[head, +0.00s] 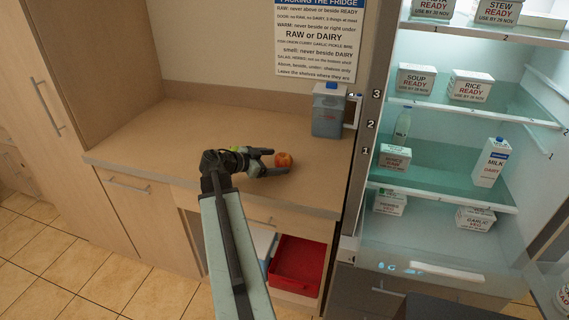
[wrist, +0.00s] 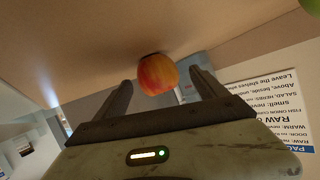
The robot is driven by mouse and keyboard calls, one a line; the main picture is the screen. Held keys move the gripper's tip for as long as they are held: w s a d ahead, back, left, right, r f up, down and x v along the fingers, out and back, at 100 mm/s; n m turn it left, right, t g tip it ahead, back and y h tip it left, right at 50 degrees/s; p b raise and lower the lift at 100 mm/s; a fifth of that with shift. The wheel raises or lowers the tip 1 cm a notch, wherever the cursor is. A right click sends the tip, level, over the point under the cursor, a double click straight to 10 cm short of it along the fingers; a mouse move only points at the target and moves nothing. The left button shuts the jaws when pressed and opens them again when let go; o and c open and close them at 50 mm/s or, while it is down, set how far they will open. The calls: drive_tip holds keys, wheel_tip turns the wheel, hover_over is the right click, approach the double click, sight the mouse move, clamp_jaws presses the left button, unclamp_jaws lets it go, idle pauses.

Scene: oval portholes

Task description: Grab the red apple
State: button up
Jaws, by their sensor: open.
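The red apple (head: 284,160) sits on the wooden counter (head: 180,128). In the wrist view the apple (wrist: 157,74) is red with yellow patches and lies ahead, between the lines of the two fingers near their tips. My gripper (head: 281,162) is open at counter height, with its fingers on either side of the apple in the head view. In the wrist view my gripper (wrist: 160,90) shows both fingers apart. I cannot tell whether either finger touches the apple.
A grey jug (head: 328,112) with a blue lid stands behind right of the apple. A green object (wrist: 312,4) shows at the wrist view's corner. The open fridge (head: 440,150) holds labelled containers and bottles at right. A red bin (head: 297,262) is below the counter. The counter's left side is clear.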

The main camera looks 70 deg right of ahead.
sight(284, 161)
drive_tip(key=b+x, duration=0.1)
drive_tip(key=x, duration=0.3)
drive_tip(key=shift+s+f, duration=0.1)
drive_tip(key=shift+s, duration=0.1)
drive_tip(key=c, duration=1.6)
wheel_tip(284, 161, up, 11)
drive_tip(key=p, duration=1)
drive_tip(key=shift+f, duration=0.4)
